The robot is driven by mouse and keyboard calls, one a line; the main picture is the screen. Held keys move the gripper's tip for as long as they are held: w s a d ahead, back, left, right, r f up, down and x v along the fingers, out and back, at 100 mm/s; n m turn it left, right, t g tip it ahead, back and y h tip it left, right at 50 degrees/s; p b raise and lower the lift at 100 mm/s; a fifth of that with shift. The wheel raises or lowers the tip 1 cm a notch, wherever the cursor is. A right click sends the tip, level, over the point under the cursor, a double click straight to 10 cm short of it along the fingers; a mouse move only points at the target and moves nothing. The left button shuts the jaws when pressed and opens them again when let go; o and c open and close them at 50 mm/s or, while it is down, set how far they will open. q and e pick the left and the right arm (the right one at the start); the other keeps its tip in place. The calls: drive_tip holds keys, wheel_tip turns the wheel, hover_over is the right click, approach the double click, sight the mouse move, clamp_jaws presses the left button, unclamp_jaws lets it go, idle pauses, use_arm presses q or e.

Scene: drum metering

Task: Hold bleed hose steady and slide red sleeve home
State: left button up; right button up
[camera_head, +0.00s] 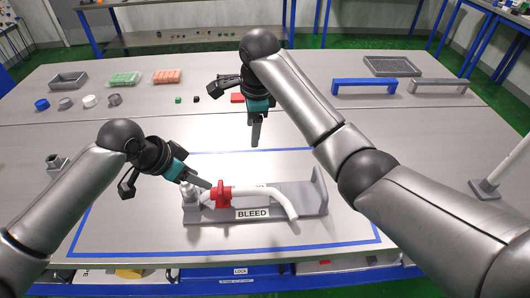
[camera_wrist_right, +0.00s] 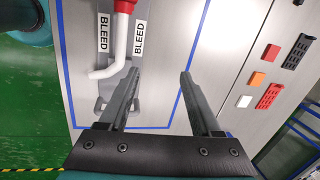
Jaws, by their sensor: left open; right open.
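The red sleeve (camera_head: 221,194) sits around the left end of the white bleed hose (camera_head: 262,191), beside a grey fitting (camera_head: 189,190) on the grey fixture (camera_head: 313,206) labelled BLEED. The hose bends down at its right end. My left gripper (camera_head: 207,184) is open, its tips close by the sleeve; whether they touch it I cannot tell. My right gripper (camera_head: 256,136) is open and empty above the table, behind the fixture. In the right wrist view its fingers (camera_wrist_right: 160,80) are wide apart, with the hose (camera_wrist_right: 118,48) and the sleeve (camera_wrist_right: 124,5) to their left.
Blue tape (camera_head: 225,255) frames the work area. A blue bracket (camera_head: 364,86), a grey bracket (camera_head: 438,86) and a grey tray (camera_head: 392,66) stand at the back right. Small caps, blocks and another tray (camera_head: 68,80) are at the back left.

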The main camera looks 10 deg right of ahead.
sight(265, 188)
drive_tip(key=s+d+f+m+g, duration=0.1)
drive_tip(key=s+d+f+g, duration=0.15)
drive_tip(key=s+f, duration=0.2)
drive_tip(key=shift+h, duration=0.3)
drive_tip(key=f, duration=0.9)
drive_tip(key=a+f, duration=0.1)
drive_tip(key=f, duration=0.4)
drive_tip(key=shift+s+f, duration=0.3)
drive_tip(key=shift+s, duration=0.1)
clamp_jaws()
idle(0.7)
